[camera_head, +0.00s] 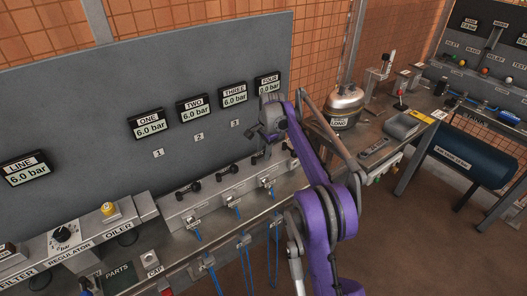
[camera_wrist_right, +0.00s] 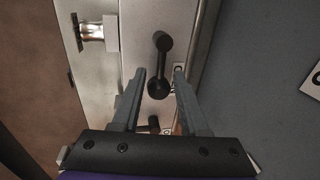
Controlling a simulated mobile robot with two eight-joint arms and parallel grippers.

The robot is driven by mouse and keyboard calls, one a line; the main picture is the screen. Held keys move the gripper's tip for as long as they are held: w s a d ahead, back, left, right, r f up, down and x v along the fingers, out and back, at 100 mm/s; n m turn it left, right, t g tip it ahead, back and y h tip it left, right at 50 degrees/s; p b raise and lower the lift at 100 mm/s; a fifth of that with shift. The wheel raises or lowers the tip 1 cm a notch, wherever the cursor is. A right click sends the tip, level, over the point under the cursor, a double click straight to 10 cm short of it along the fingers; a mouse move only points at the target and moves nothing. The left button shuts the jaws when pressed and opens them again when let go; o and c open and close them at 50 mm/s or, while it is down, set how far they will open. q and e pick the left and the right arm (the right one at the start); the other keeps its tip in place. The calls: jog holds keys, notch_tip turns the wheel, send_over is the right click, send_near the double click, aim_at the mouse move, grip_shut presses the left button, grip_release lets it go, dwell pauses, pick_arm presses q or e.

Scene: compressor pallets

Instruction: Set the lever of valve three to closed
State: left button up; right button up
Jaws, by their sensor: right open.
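Black valve levers stand in a row on the grey manifold under the pressure displays: lever one (camera_head: 188,190), lever two (camera_head: 227,170), and one further right (camera_head: 259,157) that looks like valve three's, partly behind my right gripper. My right gripper (camera_head: 268,132) is above that lever. In the right wrist view, the open fingers (camera_wrist_right: 160,72) lie to either side of a black lever (camera_wrist_right: 162,60), apart from it. Its round lower end shows between them. A second black lever shows lower, between the fingers. The THREE display (camera_head: 233,94) reads 6.0 bar. My left gripper is out of view.
The grey back panel (camera_head: 90,105) rises behind the levers.

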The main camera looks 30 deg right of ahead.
grip_shut()
jog(key=shift+d+r, duration=0.1)
dwell(1.2)
